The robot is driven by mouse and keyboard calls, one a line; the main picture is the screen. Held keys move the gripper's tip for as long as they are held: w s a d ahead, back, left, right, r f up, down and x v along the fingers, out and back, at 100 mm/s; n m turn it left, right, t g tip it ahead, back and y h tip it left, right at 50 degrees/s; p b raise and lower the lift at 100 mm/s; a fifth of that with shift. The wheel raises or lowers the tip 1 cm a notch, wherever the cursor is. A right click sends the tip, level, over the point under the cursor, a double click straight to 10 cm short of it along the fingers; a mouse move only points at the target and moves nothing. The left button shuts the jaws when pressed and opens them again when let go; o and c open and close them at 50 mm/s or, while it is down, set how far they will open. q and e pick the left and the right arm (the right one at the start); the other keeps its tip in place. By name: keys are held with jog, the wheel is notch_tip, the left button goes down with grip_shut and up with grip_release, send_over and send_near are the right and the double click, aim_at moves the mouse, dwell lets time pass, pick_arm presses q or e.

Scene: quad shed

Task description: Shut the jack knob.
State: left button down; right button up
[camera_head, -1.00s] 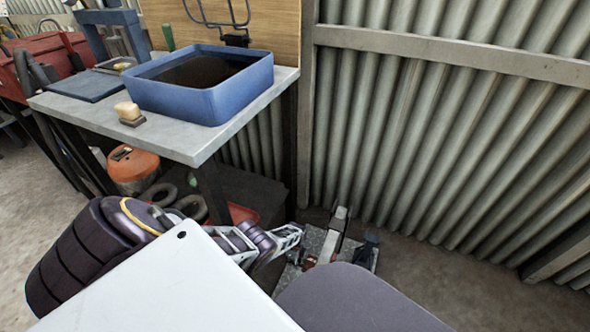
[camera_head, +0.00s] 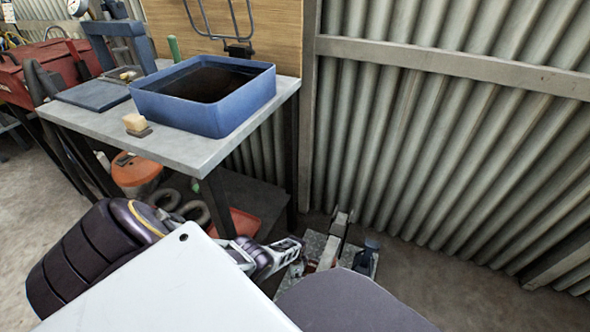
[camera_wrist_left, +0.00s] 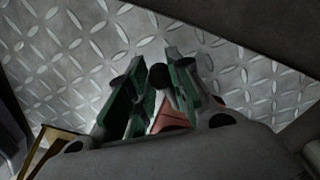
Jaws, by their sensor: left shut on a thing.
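The jack (camera_head: 328,256), with a red part and a grey arm, stands low on a metal tread plate (camera_head: 362,265) by the corrugated wall. My left gripper (camera_head: 297,253) reaches down to its left side in the head view. In the left wrist view, the gripper's green-padded fingers (camera_wrist_left: 154,80) are shut on a small dark round knob (camera_wrist_left: 160,76) between them. A red part of the jack (camera_wrist_left: 172,116) shows just below the knob. Most of the knob is hidden by the fingers, so I cannot tell how far it is turned. My right gripper is not in view.
A workbench (camera_head: 180,148) with a blue basin (camera_head: 215,122) stands above and left of the jack. An orange container (camera_head: 135,175) and hoses sit under it. The corrugated wall (camera_head: 420,150) closes the back. Bare floor lies to the right.

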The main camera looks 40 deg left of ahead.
pick_arm(q)
jog(key=d+n, duration=0.1)
jog(key=n, duration=0.1)
jog(key=s+d+n+p, duration=0.1)
jog(key=n, duration=0.1)
jog(key=shift+w+d+n, duration=0.1)
jog(key=shift+d+n, duration=0.3)
jog(key=shift+n, duration=0.5)
jog(key=shift+s+d+n, duration=0.1)
jog(key=shift+d+n, duration=0.3)
jog(key=shift+n, duration=0.5)
jog(key=shift+w+d+n, duration=0.1)
jog(key=shift+d+n, duration=0.3)
jog(key=shift+n, duration=0.5)
jog(key=c, duration=1.3)
grip_release()
jog(key=shift+o, duration=0.2)
jog(key=shift+w, duration=0.1)
jog(key=shift+w+a+r, duration=0.1)
jog(key=shift+r, duration=0.4)
jog(key=shift+r, duration=0.2)
notch_tip(320, 180, up, 11)
jog(key=shift+f, duration=0.2)
jog(key=shift+a, duration=0.1)
